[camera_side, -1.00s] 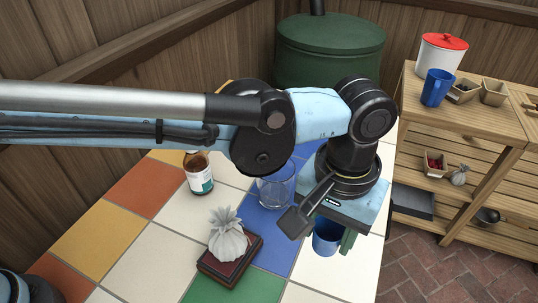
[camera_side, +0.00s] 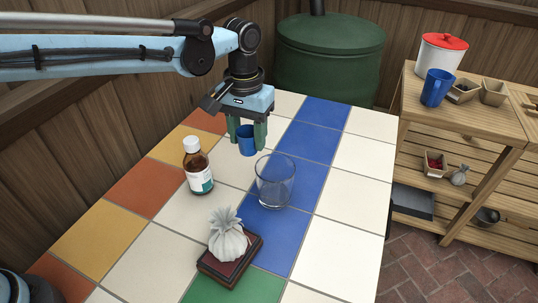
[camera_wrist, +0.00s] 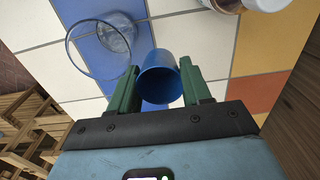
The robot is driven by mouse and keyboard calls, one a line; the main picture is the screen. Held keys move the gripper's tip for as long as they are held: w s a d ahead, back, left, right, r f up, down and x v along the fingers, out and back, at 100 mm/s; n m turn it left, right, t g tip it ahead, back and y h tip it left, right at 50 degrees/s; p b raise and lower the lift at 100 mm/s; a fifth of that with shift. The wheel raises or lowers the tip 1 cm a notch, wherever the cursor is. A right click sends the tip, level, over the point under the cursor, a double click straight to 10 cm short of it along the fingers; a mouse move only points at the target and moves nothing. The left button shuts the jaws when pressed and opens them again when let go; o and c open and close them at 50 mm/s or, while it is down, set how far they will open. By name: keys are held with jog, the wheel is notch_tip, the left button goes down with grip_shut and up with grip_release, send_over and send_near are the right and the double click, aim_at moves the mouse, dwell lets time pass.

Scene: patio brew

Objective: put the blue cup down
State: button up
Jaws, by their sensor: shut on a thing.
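The small blue cup (camera_side: 248,147) is between the green fingers of my gripper (camera_side: 247,138), which is shut on it. It is roughly upright over the far part of the tiled table, behind the clear glass. I cannot tell whether its base touches the tiles. In the wrist view the cup (camera_wrist: 160,80) shows its open top, with a green finger on either side.
A clear glass (camera_side: 275,182) stands nearer the camera, and a brown bottle (camera_side: 198,170) stands to the left. A tied pouch (camera_side: 228,240) sits on a dark wooden block (camera_side: 248,255). A blue mug (camera_side: 437,88) is on the wooden shelf. White tiles to the right are clear.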

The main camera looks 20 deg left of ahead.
jog(key=w+a+f, duration=0.4)
jog(key=w+a, duration=0.1)
jog(key=shift+w+f, duration=0.2)
jog(key=shift+f, duration=2.05)
jog(key=shift+f, duration=0.15)
jog(key=o, duration=1)
